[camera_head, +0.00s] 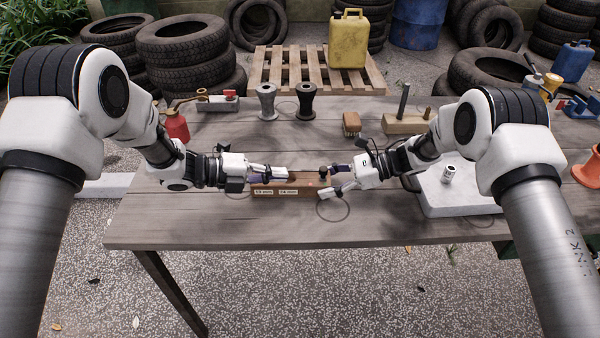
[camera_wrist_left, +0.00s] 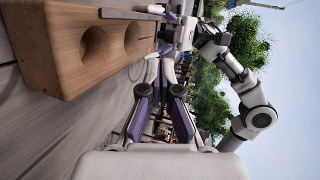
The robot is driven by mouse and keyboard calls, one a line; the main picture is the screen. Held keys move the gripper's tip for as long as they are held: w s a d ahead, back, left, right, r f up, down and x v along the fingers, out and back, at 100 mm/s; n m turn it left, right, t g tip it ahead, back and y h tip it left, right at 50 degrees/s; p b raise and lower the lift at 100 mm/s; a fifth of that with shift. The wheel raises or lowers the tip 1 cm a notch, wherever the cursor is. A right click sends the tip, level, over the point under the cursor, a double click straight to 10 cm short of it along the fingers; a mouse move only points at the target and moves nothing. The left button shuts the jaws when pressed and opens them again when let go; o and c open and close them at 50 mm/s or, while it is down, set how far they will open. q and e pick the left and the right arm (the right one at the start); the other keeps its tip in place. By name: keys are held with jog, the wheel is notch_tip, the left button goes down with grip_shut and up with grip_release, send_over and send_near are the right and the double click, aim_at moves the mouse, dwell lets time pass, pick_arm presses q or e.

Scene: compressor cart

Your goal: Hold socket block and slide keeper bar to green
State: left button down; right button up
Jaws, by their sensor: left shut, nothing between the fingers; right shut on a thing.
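The wooden socket block (camera_head: 305,190) lies near the table's front edge, with two pale size labels on its front. In the left wrist view the block (camera_wrist_left: 75,75) shows two round holes and a grey keeper bar (camera_wrist_left: 130,14) along it. A dark knob (camera_head: 323,173) stands at the block's right end. My left gripper (camera_head: 286,174) is shut and empty just above the block's left part; its purple-padded fingers (camera_wrist_left: 166,62) show beside the block. I cannot make out a green mark.
A white plate with a metal socket (camera_head: 449,174) lies to the right. The table's front left is clear.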

pick_arm(q)
jog(key=v, duration=0.6)
pick_arm(e)
jog(key=o, duration=1.4)
jog(key=shift+o, duration=0.2)
